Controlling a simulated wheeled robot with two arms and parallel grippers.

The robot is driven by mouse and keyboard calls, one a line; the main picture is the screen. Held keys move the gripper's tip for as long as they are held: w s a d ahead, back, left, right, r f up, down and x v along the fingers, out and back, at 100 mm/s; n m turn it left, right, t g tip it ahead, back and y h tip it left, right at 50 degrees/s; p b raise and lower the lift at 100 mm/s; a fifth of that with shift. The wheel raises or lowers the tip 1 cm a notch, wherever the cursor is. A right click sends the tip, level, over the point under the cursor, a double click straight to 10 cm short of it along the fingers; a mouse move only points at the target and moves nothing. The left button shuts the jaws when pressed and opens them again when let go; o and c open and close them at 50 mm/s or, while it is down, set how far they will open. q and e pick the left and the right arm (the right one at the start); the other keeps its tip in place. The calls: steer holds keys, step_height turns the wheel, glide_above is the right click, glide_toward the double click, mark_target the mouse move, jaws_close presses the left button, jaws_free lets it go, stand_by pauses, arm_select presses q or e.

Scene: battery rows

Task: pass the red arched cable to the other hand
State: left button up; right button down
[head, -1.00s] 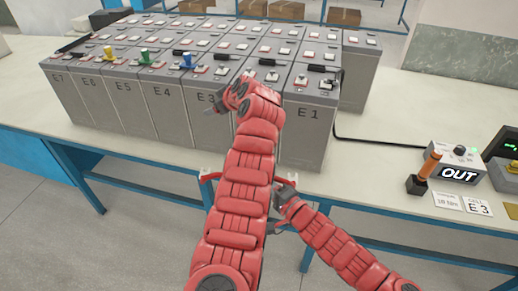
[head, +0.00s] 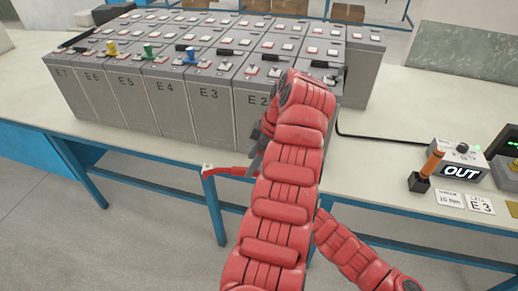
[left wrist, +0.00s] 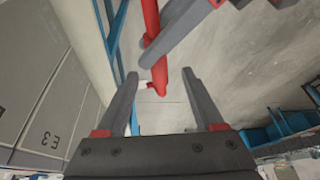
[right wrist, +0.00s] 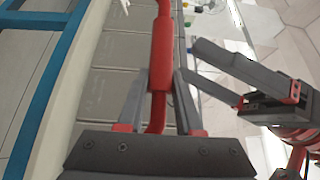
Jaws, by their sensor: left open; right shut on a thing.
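The red arched cable (head: 228,171) shows in the head view in front of the bench edge, one end sticking out left of my left arm. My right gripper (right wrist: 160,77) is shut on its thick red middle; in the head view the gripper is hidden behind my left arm. My left gripper (left wrist: 160,75) is open, and the cable (left wrist: 160,80) shows between its fingertips in the left wrist view, with no clear contact. The right gripper's fingers cross the top of that view. In the head view the left gripper (head: 262,138) is partly hidden by its own arm.
Rows of grey battery cells (head: 165,105) stand on the bench (head: 375,165), close behind the grippers. A small box reading OUT (head: 459,165) and an orange-handled tool (head: 428,170) stand at the right. The floor in front is clear.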

mark_target(245, 171)
arm_select(q)
steer(key=shift+x, duration=3.05)
steer(key=shift+w, duration=0.1)
steer(key=shift+d, duration=0.1)
jaws_close()
jaws_free()
